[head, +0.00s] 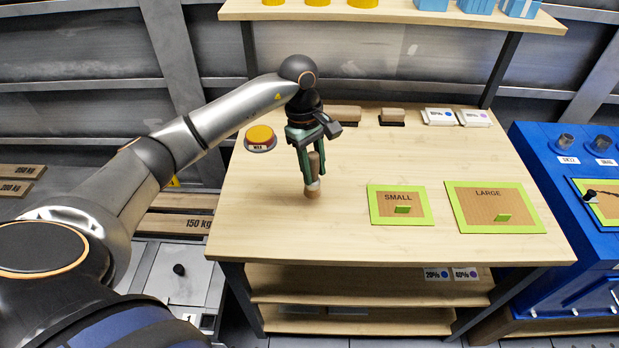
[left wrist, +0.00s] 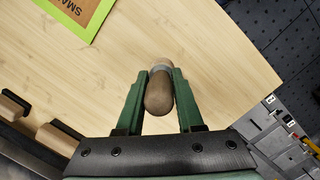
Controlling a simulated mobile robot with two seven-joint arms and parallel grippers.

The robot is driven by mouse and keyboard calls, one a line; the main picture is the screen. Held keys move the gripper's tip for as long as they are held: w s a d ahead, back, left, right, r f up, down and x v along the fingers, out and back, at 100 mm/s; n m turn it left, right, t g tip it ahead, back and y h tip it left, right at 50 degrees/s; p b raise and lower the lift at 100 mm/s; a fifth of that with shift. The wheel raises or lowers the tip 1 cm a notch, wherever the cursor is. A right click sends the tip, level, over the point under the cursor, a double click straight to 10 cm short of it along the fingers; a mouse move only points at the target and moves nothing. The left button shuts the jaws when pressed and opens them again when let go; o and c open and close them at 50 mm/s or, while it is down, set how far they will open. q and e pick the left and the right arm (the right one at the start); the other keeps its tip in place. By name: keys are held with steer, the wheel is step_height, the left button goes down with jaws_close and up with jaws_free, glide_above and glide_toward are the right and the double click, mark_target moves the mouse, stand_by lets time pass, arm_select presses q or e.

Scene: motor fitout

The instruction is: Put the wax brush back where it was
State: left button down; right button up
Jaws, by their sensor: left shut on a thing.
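The wax brush (head: 313,188) has a rounded wooden handle and a pale band. My left gripper (head: 312,172) is shut on it and points down over the left part of the wooden table. The brush is about upright, its lower end at or just above the tabletop; I cannot tell if it touches. In the left wrist view the handle (left wrist: 159,92) sits between the two green fingers (left wrist: 154,98). The wax tin (head: 260,138), with a yellow top and a WAX label, stands left of the gripper. My right gripper is out of view.
Two block brushes (head: 392,117) lie at the table's back edge, beside white labelled boxes (head: 440,117). Green-framed SMALL (head: 385,216) and LARGE (head: 470,226) boards lie to the right. The table's middle is clear. A blue cabinet (head: 560,190) stands at the right.

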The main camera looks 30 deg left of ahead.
arm_select(q)
steer(key=shift+a+f, duration=0.25)
steer(key=shift+f, duration=0.1)
steer(key=shift+s+a+f+p, duration=0.15)
steer(key=shift+f+p, duration=0.25)
steer(key=shift+f, duration=1.35)
steer(key=c, duration=0.5)
jaws_free()
steer(key=shift+f, duration=0.1)
steer(key=shift+c, duration=0.2)
step_height(320, 180, up, 12)
steer(key=a+b, duration=0.1)
steer(key=a, duration=0.1)
